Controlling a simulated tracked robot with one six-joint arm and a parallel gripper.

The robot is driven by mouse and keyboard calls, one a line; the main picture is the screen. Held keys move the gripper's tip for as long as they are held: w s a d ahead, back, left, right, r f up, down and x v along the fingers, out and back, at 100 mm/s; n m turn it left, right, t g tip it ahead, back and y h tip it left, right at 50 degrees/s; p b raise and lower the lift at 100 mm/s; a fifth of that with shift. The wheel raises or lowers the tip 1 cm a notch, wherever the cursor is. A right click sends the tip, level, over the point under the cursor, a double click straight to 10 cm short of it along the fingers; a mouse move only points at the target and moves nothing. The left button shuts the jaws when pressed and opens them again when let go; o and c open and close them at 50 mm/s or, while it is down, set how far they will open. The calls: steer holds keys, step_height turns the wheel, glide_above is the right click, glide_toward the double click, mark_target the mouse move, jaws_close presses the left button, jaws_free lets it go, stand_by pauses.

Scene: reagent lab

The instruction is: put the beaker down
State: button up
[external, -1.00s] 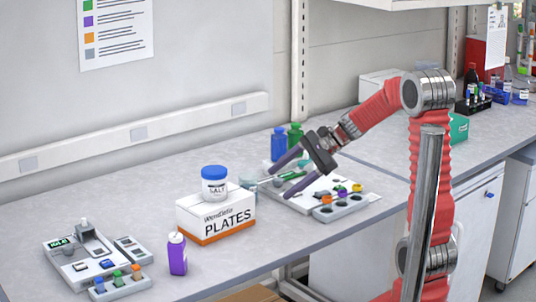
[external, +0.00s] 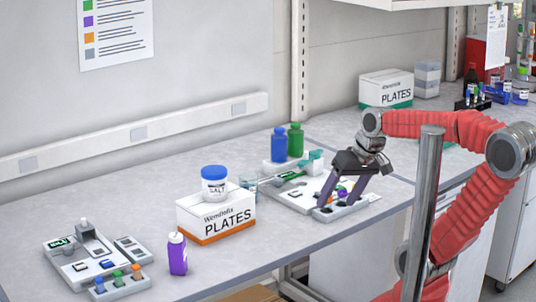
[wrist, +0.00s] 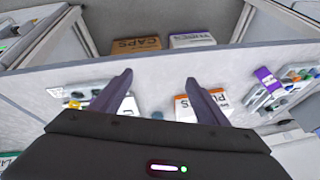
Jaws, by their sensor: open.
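A small clear glass beaker (external: 248,184) stands on the bench just right of the plates box, partly hidden by it. In the wrist view, a small round clear shape (wrist: 157,115) beside the box looks like the beaker. My gripper (external: 337,204) is open and points down over the right-hand instrument tray. It is well to the right of the beaker and apart from it. In the wrist view, both fingers of my gripper (wrist: 159,78) are spread with nothing held between them.
The plates box (external: 216,218) carries a salt jar (external: 214,184) with a blue lid. A purple bottle (external: 177,254) and a left instrument tray (external: 70,262) stand left of it. Blue (external: 279,145) and green (external: 296,140) bottles stand behind the right instrument tray (external: 290,205).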

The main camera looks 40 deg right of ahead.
steer(key=shift+s+d+r+n+t+h, duration=0.1)
steer(key=shift+s+d+n+t+h, duration=0.1)
steer(key=shift+s+d+n+h, duration=0.3)
steer(key=shift+s+d+r+n+t+h, duration=0.1)
steer(key=shift+s+d+n+t, duration=0.15)
steer(key=shift+s+n, duration=0.4)
stand_by(0.6)
